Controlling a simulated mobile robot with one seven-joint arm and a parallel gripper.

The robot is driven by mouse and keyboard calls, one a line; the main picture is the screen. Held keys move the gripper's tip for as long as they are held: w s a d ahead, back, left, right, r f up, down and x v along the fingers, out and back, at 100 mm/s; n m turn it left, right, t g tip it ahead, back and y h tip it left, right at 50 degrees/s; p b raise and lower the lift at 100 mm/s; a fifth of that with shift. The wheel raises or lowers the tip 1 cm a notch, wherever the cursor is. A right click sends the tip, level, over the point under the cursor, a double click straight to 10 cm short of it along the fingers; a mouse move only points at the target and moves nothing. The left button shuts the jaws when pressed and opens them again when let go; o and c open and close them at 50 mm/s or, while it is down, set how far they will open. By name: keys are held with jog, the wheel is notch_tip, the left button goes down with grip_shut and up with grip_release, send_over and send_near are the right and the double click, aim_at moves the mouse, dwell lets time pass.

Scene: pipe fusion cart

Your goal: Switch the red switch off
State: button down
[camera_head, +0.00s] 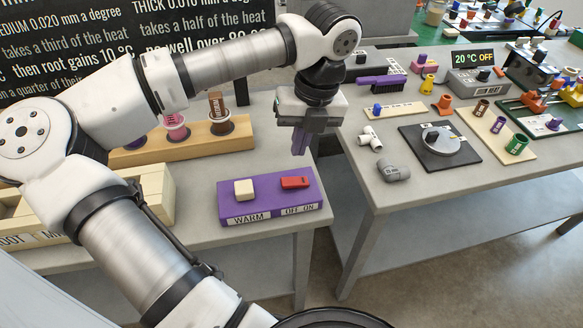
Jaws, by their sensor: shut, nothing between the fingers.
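The red switch (295,182) is a small rocker on the right of the top of a purple box (222,206). The box's front carries the labels WARM and OFF ON. The white switch (244,189) is on the left of the same box, above WARM. Which way the red switch is tipped is too small to tell. My gripper (299,152) points down above and just behind the red switch, apart from it. Its purple fingers are shut and empty.
A wooden rack (184,149) with coloured plugs stands behind the box. Grey and white pipe fittings (370,138) and a black plate with a disc (440,145) lie there too. A gap separates the tables.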

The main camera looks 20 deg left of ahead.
aim_at(290, 183)
jog(key=f, duration=0.2)
jog(key=a+f+p, duration=0.1)
jog(key=f, duration=0.2)
jog(key=s+f+p, duration=0.1)
jog(key=f, duration=0.2)
jog(key=shift+a+f, duration=0.15)
jog(key=shift+f, duration=0.05)
jog(key=f+b, duration=0.1)
jog(key=b, duration=0.1)
jog(key=shift+a+f+h+b, duration=0.2)
jog(key=shift+h+b, duration=0.1)
jog(key=shift+b, duration=0.05)
jog(key=shift+s+r+p, duration=0.1)
jog(key=shift+r+p, duration=0.4)
jog(key=shift+p, duration=0.05)
jog(key=shift+d+f, duration=0.1)
